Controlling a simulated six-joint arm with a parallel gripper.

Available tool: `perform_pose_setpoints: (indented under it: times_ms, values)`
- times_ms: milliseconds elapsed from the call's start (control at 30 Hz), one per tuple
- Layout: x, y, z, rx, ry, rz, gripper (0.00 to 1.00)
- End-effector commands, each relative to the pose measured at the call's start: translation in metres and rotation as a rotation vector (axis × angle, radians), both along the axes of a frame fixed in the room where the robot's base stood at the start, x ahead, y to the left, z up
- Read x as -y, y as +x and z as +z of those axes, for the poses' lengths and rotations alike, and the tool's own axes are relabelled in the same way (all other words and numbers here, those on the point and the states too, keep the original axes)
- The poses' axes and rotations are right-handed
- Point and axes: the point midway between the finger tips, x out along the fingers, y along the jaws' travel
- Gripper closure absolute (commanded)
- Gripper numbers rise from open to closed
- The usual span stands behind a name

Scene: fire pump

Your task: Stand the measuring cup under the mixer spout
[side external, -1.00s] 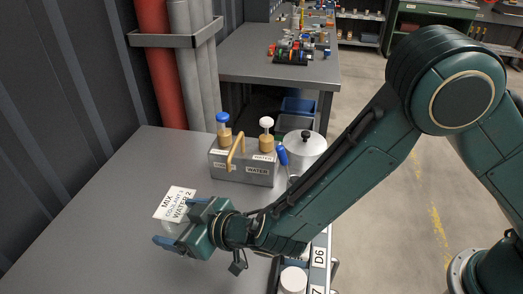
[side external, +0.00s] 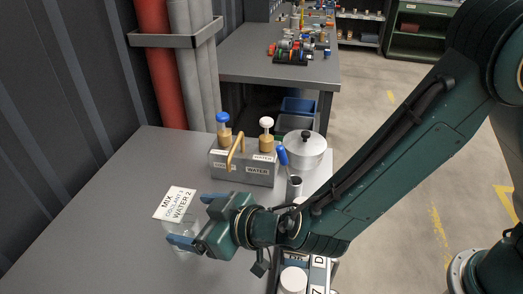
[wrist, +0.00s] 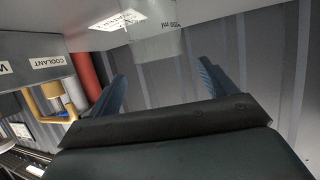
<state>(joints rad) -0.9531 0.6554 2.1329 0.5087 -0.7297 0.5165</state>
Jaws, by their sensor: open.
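The clear measuring cup (side external: 186,222) stands on the grey bench in front of the instruction card, partly hidden by a blue finger. It also shows in the wrist view as a see-through cup with an ml marking (wrist: 155,46), beyond my fingertips. My gripper (side external: 194,220) is open and close to the cup, its two blue fingers apart with nothing clamped. The fingers also show in the wrist view (wrist: 160,78). The mixer (side external: 242,168) is a grey box with a brass spout (side external: 237,150), farther back and right of the cup. I see no cup under the spout.
A white card (side external: 176,203) reads MIX, COOLANT, WATER 2. A lidded metal pot (side external: 304,150) and a small dark-topped cylinder (side external: 294,187) stand right of the mixer. Labelled holders and a white jar (side external: 293,280) line the near right edge. The bench's left part is clear.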

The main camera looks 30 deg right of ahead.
Motion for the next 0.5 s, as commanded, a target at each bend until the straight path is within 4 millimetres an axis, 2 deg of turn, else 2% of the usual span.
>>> perform_pose_setpoints:
  times_ms: [200, 500]
  values:
    - [0.000, 0.000, 0.029, 0.001, 0.003, -0.001, 0.17]
    - [0.000, 0.000, 0.052, 0.000, 0.001, 0.000, 0.17]
